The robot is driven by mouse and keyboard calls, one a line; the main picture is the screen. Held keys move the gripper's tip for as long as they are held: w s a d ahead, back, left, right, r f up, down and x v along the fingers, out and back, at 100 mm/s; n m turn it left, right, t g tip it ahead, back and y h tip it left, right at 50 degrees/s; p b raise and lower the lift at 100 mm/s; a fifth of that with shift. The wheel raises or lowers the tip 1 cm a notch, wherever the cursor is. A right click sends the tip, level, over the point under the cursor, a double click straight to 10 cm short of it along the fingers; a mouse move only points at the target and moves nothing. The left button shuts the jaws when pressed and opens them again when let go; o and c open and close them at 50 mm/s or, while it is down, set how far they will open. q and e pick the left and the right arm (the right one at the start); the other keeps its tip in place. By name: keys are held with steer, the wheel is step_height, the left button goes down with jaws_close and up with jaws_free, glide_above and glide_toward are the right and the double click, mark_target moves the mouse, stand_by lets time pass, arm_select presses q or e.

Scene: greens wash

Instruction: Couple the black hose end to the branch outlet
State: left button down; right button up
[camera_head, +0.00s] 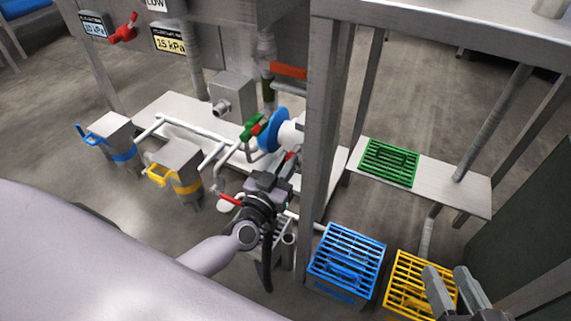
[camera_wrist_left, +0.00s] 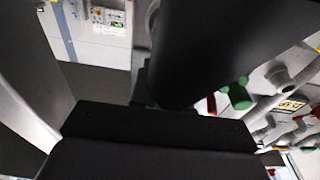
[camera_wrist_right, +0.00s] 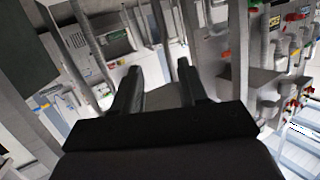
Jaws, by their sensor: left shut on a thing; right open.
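My left gripper (camera_head: 277,185) is shut and sits among the pipework, just below the white pipe fitting (camera_head: 291,134) with the blue wheel. In the left wrist view a thick black cylinder (camera_wrist_left: 215,45), which looks like the black hose end, stands at the jaws and hides their tips. A black length also hangs below the gripper in the head view (camera_head: 268,262). I cannot tell which fitting is the branch outlet, or whether the hose touches one. My right gripper (camera_head: 455,288) is open and empty, at the lower right over the yellow crate; its two fingers show apart in the right wrist view (camera_wrist_right: 158,80).
A grey post (camera_head: 321,130) stands right of the pipework. A green valve handle (camera_head: 253,128) and a red lever (camera_head: 230,199) are close to my left gripper. Two grey buckets stand left.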

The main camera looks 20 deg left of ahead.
arm_select(q)
steer(key=c, duration=1.1)
jaws_free()
steer(key=shift+s, duration=0.4)
steer(key=s, duration=0.2)
steer(key=s+p, duration=0.1)
steer(key=s, duration=0.1)
steer(key=s+f+p, duration=0.1)
steer(key=s, duration=0.1)
steer(key=shift+s+a, duration=0.1)
steer(key=shift+a, duration=0.05)
arm_select(e)
steer(key=shift+w+a+f+m+g, duration=0.1)
steer(key=shift+w+a+m+g, duration=0.1)
steer(key=shift+a+g, duration=0.15)
steer(key=shift+w+a+f+m+g, duration=0.1)
steer(key=shift+a+m+g, duration=0.1)
steer(key=shift+a+g, duration=0.1)
steer(key=shift+r, duration=0.15)
